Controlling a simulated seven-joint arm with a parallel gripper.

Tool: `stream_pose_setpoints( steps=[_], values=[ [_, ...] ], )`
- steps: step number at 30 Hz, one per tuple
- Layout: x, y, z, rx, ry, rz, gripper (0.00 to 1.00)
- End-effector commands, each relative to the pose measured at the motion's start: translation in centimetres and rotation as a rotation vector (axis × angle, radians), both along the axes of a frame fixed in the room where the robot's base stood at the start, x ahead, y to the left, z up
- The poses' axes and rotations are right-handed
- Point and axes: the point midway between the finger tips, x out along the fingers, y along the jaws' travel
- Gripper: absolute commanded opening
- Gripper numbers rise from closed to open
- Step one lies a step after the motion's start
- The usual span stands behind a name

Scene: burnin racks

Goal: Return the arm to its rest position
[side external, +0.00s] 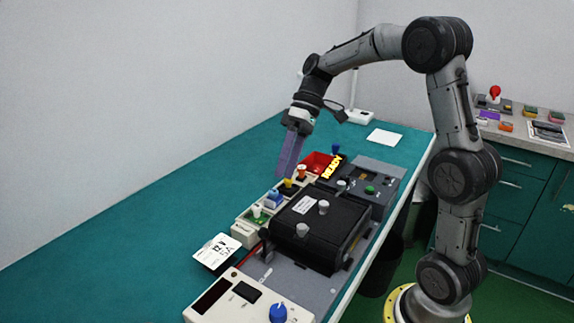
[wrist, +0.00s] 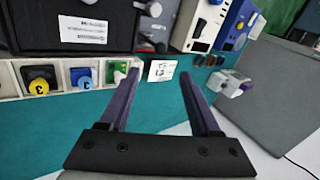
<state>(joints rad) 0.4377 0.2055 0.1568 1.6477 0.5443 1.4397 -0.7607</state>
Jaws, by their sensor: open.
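My gripper (side external: 287,172) hangs from the arm with its purple fingers pointing down, above the row of compartments on the green bench. In the wrist view my gripper (wrist: 158,76) shows two separated fingers with nothing between them. The arm is raised and bent over the bench from its base at the right. The black lidded rack (side external: 318,228) is shut, with pale knobs on top, to the right of the fingers. It also shows in the wrist view (wrist: 35,22).
Compartments hold a yellow (side external: 287,183), a blue (side external: 273,198) and a green piece (side external: 258,214). A red bin (side external: 318,160) is behind them, by a yellow READY sign (side external: 332,167). A control box with a blue knob (side external: 278,313) is in front. The bench's left side (side external: 130,215) is clear.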

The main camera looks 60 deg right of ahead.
Motion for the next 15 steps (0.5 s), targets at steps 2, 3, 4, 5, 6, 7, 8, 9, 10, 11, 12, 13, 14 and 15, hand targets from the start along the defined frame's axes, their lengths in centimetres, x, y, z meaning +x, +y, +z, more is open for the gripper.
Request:
stream_pose_setpoints(
  steps=[2, 3, 4, 5, 6, 7, 8, 9, 10, 11, 12, 13, 14, 15],
  values=[
    [0.0, 0.0, 0.0, 0.0, 0.0, 0.0, 0.64],
    [0.0, 0.0, 0.0, 0.0, 0.0, 0.0, 0.64],
    [0.0, 0.0, 0.0, 0.0, 0.0, 0.0, 0.64],
    [0.0, 0.0, 0.0, 0.0, 0.0, 0.0, 0.64],
    [0.0, 0.0, 0.0, 0.0, 0.0, 0.0, 0.64],
    [0.0, 0.1, 0.0, 0.0, 0.0, 0.003, 0.64],
    [0.0, 0.3, 0.0, 0.0, -0.002, 0.007, 0.64],
    [0.0, 0.8, 0.5, -0.005, -0.013, 0.019, 0.64],
    [0.0, 1.1, 1.0, -0.011, -0.026, 0.027, 0.64],
    [-0.1, 1.5, 1.6, -0.019, -0.043, 0.039, 0.64],
    [-0.5, 2.4, 2.6, -0.028, -0.067, 0.056, 0.64],
    [-1.0, 3.1, 3.3, -0.038, -0.083, 0.072, 0.64],
    [-1.8, 3.8, 4.1, -0.05, -0.1, 0.091, 0.64],
    [-2.9, 4.8, 4.9, -0.072, -0.125, 0.117, 0.64]
  ],
)
